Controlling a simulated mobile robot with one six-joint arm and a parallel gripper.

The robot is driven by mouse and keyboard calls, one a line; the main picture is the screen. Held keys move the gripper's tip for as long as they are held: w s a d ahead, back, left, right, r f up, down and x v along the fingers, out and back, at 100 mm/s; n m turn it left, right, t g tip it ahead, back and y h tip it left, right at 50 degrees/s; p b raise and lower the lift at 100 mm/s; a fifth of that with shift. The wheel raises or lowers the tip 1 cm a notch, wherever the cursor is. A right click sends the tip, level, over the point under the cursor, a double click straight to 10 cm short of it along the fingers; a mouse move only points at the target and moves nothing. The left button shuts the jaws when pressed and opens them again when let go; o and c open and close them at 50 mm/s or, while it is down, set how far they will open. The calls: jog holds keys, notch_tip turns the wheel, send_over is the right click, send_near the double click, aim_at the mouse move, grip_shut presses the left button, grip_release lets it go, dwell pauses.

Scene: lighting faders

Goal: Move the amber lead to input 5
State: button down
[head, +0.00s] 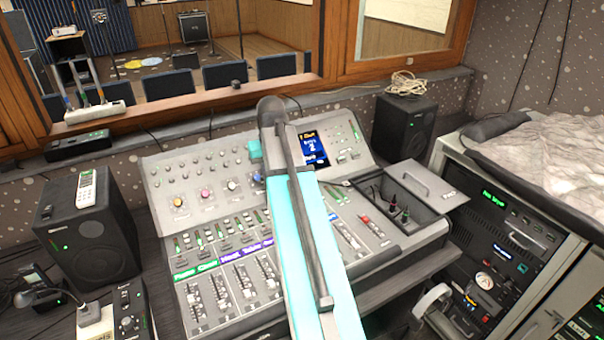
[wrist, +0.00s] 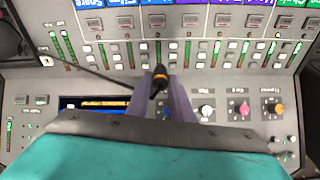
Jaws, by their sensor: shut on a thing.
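In the wrist view my gripper (wrist: 161,94) is shut on the amber lead (wrist: 159,75), a black plug with an amber band. Its dark cable (wrist: 90,72) runs off to the upper left. The plug is over the mixing console, and I cannot tell whether it touches the panel. In the head view my arm crosses the middle of the console (head: 210,262) and hides the plug and most of the gripper. I cannot read any input number, so I cannot tell which socket is input 5.
Speakers stand at left (head: 92,238) and back right (head: 403,128). In the wrist view, knobs (wrist: 247,109) lie right of the gripper and a lit screen (wrist: 95,104) left.

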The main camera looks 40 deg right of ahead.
jog(key=w+a+f+n, duration=0.1)
jog(key=w+a+n, duration=0.1)
jog(key=a, duration=1.4)
jog(key=w+a+n, duration=0.2)
jog(key=a+n, duration=0.1)
jog(key=a, duration=1.3)
jog(key=shift+a+f+y, duration=0.35)
jog(key=shift+f+y, duration=0.05)
jog(key=shift+w+a, duration=0.1)
jog(key=shift+a, duration=0.05)
